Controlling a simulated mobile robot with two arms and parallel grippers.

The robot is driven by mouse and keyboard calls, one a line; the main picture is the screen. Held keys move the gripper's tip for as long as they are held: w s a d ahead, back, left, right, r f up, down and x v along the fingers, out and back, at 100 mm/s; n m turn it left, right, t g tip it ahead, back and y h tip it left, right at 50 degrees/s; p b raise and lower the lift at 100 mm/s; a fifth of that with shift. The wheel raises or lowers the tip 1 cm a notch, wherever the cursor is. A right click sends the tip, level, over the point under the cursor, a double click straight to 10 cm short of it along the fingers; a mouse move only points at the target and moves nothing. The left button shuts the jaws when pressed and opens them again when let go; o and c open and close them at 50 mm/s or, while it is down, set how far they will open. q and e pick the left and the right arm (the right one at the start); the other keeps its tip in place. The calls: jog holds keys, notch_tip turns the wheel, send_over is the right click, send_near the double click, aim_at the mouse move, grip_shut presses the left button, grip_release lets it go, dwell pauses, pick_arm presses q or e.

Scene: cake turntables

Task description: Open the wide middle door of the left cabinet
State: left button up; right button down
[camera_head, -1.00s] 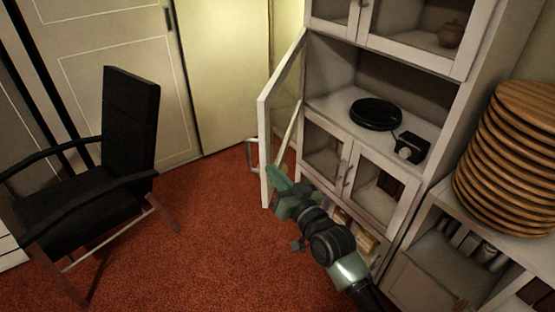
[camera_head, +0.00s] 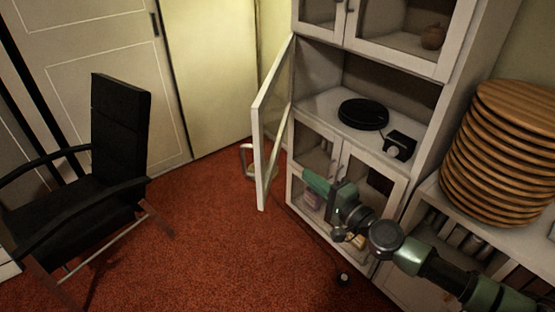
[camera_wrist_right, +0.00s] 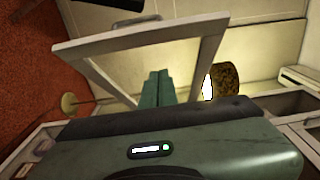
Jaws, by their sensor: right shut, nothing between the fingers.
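The wide middle door (camera_head: 259,148) of the white cabinet (camera_head: 425,108) is a glass pane in a white frame. It stands swung far out on its left side, and the middle compartment is uncovered. Its grey bar handle (camera_head: 246,160) is on the outer face, toward the room. My right gripper (camera_head: 308,178) is shut and empty, to the right of the open door and in front of the lower doors. In the right wrist view its closed fingers (camera_wrist_right: 155,86) show near the door frame (camera_wrist_right: 125,41); contact cannot be told. My left gripper is out of view.
A black round device (camera_head: 363,114) and a small black box (camera_head: 399,146) sit in the middle compartment. Below are two small glass doors (camera_head: 372,178). Stacked wooden discs (camera_head: 500,150) stand at right. A black chair (camera_head: 120,130) is at left, with red carpet between.

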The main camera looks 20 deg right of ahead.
jog(key=w+a+p, duration=0.2)
jog(key=w+a, duration=0.4)
jog(key=w, duration=0.3)
